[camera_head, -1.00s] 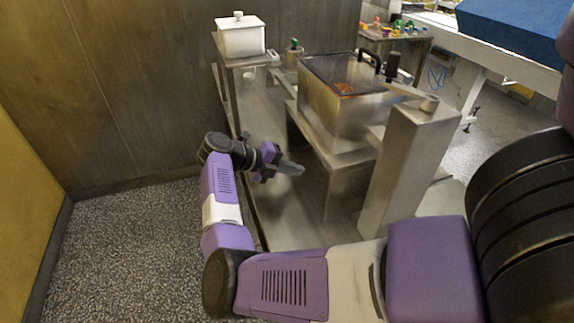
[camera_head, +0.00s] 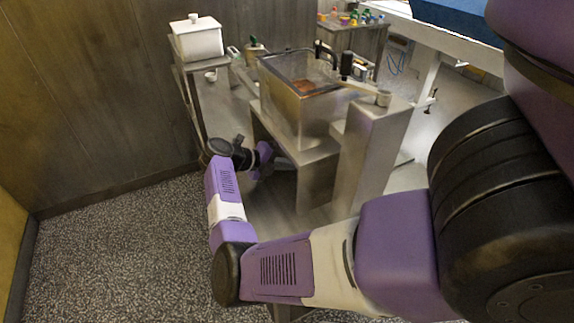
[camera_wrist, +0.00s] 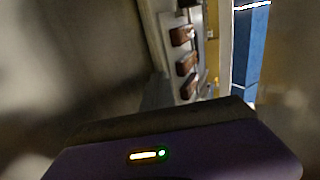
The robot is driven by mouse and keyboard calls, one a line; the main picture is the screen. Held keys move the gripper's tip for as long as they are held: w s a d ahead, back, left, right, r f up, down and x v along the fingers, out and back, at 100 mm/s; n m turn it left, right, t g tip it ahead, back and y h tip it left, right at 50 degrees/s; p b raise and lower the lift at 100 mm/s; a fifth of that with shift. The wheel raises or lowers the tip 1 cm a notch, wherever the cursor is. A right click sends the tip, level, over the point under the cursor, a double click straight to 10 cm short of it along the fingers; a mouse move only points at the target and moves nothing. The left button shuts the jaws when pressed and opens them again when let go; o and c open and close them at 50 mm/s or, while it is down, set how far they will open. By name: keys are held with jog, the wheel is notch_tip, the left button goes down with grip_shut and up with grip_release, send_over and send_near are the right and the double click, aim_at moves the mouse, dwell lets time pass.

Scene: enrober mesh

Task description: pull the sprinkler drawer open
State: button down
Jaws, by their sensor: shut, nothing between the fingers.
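My gripper (camera_head: 285,164) is shut and empty, low beside the steel stand, with its fingers pointing right in the head view. A steel box with a clear lid (camera_head: 297,108) and a black handle sits on that stand, above and to the right of my gripper. I cannot make out which part is the sprinkler drawer, or whether it is open or shut. The wrist view shows several brown blocks (camera_wrist: 187,62) on a pale strip, past my gripper's purple housing; no drawer handle is clear there.
A white lidded container (camera_head: 197,40) stands on a narrow steel stand at the back left. A steel post (camera_head: 371,150) rises right of the box. Small coloured items (camera_head: 350,18) sit on a back table. The speckled floor (camera_head: 105,250) at left is clear.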

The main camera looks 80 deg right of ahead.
jog(key=s+d, duration=0.2)
jog(key=s+d+p, duration=0.1)
jog(key=s+d, duration=0.1)
jog(key=s, duration=0.1)
jog(key=s+d, duration=0.2)
jog(key=shift+s+d, duration=0.1)
jog(key=shift+s, duration=0.3)
jog(key=shift+w, duration=0.1)
